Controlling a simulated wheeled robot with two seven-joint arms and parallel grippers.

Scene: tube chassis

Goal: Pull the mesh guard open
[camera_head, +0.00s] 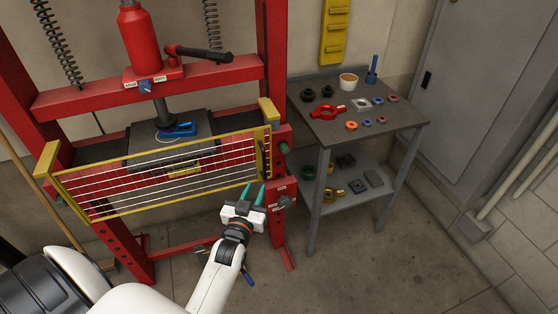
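The mesh guard (165,178), a yellow frame with pale wire mesh, spans the front of the red press (150,84) from the left post to the right post. A yellow upright bar (261,160) stands at its right end. My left gripper (254,190), white with two green fingers, is just below the guard's lower right corner in the picture. Its fingers are apart with nothing visible between them. I cannot tell whether they touch the guard or how far in front of it they are. My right gripper is not in view.
A grey table (365,125) to the right holds a white cup (348,82), a red ring-shaped part (327,111) and several small parts. Its lower shelf holds more parts. A grey cabinet (480,90) stands behind it. The floor (390,270) at the lower right is clear.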

